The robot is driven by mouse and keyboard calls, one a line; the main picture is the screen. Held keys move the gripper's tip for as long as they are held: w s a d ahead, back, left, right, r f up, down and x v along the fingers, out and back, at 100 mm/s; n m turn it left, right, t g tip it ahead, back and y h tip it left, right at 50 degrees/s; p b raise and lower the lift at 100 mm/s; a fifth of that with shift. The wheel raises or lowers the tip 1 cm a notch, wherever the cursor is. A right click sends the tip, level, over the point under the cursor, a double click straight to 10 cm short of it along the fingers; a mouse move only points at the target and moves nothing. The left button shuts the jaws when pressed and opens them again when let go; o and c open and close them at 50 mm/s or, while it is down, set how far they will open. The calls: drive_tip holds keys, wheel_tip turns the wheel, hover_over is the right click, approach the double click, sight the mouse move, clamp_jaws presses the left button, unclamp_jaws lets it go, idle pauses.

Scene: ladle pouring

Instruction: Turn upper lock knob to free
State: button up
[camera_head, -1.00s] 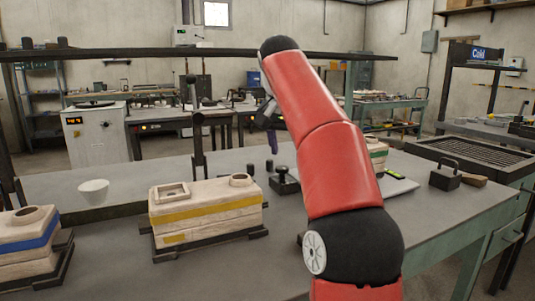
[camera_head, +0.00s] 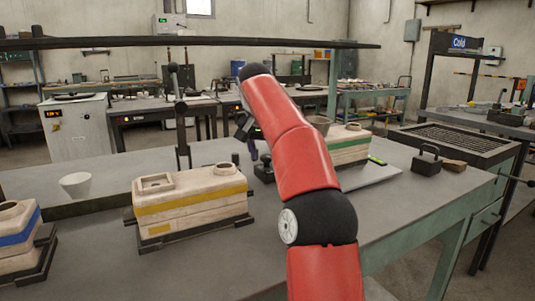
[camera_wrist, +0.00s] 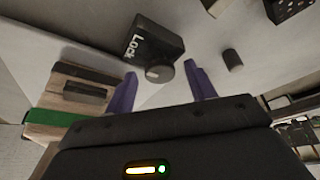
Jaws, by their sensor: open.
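A dark block marked "Lock" (camera_wrist: 155,38) shows in the wrist view, with a round dark knob (camera_wrist: 160,72) on its near side. My gripper (camera_wrist: 160,76) has two purple fingers set apart, and the knob appears between their tips. I cannot tell how deep the fingers reach around it, and no contact is clear. In the head view the dark lock block (camera_head: 264,172) stands on the grey table behind the yellow-striped mould, with my gripper (camera_head: 253,151) just above it, partly hidden by my red arm. The knob's turn position is not readable.
A yellow-striped mould (camera_head: 190,206), a blue-striped mould (camera_head: 17,243) and a white cup (camera_head: 76,184) are on the table. A green-striped mould (camera_head: 350,149) stands right of my arm; its green band also shows in the wrist view (camera_wrist: 58,124). A small dark cylinder (camera_wrist: 232,60) stands near the knob.

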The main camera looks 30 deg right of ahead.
drive_tip(key=c, duration=1)
drive_tip(key=shift+o, duration=0.2)
drive_tip(key=n+y, duration=0.1)
drive_tip(key=n, duration=0.1)
drive_tip(key=n+t, duration=0.1)
drive_tip(key=n, duration=0.1)
drive_tip(key=shift+d+n+y, duration=0.2)
drive_tip(key=shift+n+y, duration=0.2)
drive_tip(key=n+y, duration=0.1)
drive_tip(key=n, duration=0.1)
drive_tip(key=n+y, duration=0.1)
drive_tip(key=n, duration=0.2)
drive_tip(key=shift+d, duration=0.15)
drive_tip(key=shift+n, duration=0.4)
